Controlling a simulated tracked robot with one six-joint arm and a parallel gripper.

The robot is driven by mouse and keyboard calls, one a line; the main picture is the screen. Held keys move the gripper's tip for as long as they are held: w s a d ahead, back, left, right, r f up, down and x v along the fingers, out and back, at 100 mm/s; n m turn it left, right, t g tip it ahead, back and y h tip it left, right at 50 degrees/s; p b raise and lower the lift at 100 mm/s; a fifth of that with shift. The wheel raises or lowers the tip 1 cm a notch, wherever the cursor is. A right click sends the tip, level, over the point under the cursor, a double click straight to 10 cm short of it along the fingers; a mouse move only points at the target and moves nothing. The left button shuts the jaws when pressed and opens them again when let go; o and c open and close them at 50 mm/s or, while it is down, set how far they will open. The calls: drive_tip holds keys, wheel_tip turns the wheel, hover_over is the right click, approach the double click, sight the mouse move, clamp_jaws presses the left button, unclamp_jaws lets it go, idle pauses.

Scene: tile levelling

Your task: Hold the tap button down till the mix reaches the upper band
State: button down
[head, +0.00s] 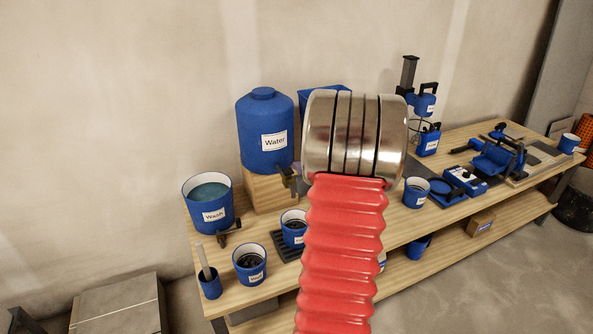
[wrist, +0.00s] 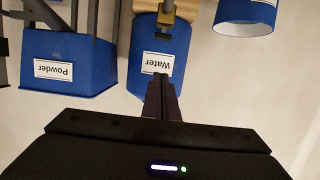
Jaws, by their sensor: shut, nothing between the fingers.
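A blue water tank (head: 258,160) stands on a wooden block, with a brassy tap (head: 286,174) low on its right side. The wrist view shows the tank (wrist: 150,88) and tap (wrist: 165,14) upside down. The tap's button is too small to make out. A labelled blue cup (head: 287,238) stands below the tap on a black grate; its inside looks dark, and I cannot read the mix level or bands. My gripper (wrist: 161,80) is shut and empty, its fingertips in front of the tank in the picture; contact is unclear. My arm hides it in the head view.
A blue Wash bucket (head: 207,213), a second dark-filled bucket (head: 250,270) and a tool pot (head: 210,288) stand on the left of the bench. A blue powder bin (wrist: 62,88) is beside the tank. Another cup (head: 416,198) and several tools lie to the right.

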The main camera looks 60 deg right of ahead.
hover_over(288, 173)
wheel_tip(288, 173, down, 2)
drive_tip(key=shift+s+f, duration=0.25)
drive_tip(key=shift+f, duration=0.4)
drive_tip(key=shift+s+f, duration=0.2)
drive_tip(key=shift+f, duration=1.2)
